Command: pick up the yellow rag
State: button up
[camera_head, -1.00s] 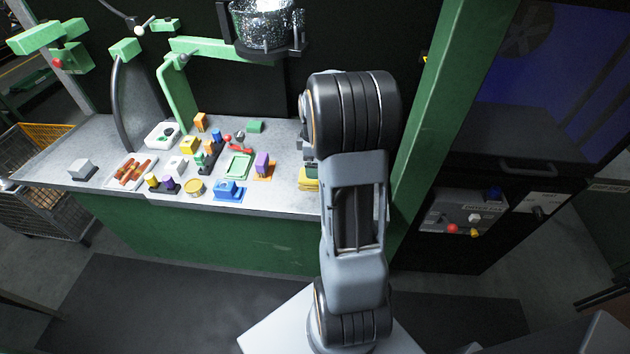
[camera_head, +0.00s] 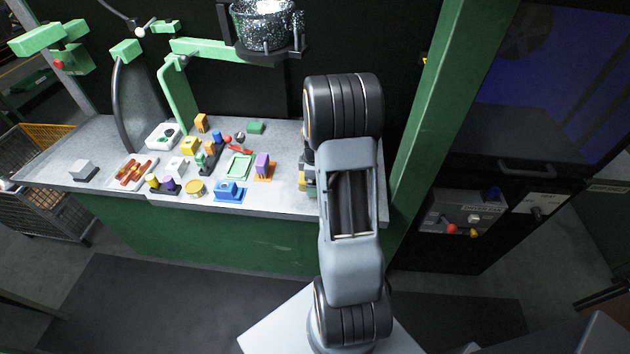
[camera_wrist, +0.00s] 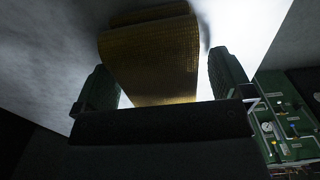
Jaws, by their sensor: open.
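The yellow rag (camera_wrist: 152,62) shows large in the wrist view as a woven, yellow-brown sheet with a curved upper edge. My gripper (camera_wrist: 161,78) is open, with one dark green finger to the left of the rag and one to the right. The rag spans much of the gap between them, with some space at each side. I cannot tell whether either finger touches it. In the head view only a thin yellow sliver (camera_head: 302,180) shows at the bench's right end; my arm hides the rest and most of the gripper.
The grey bench (camera_head: 285,204) holds several small items left of my arm, including a purple block on an orange base (camera_head: 262,166), a green tray (camera_head: 239,166) and a blue block (camera_head: 229,190). A green post (camera_head: 425,120) stands right of my arm. A speckled pot (camera_head: 264,25) hangs above.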

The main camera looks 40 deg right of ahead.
jog(key=shift+c, duration=0.3)
jog(key=c, duration=1)
jog(key=shift+o, duration=0.2)
jog(key=shift+r, duration=0.15)
jog(key=shift+r, duration=0.25)
notch_tip(320, 180, up, 2)
jog(key=shift+r+b, duration=0.15)
jog(key=shift+b, duration=0.15)
jog(key=s+a+r+b, duration=0.1)
jog(key=s+a+r, duration=0.6)
jog(key=s+r, duration=0.3)
jog(key=shift+s+a, duration=0.35)
jog(key=shift+s, duration=0.5)
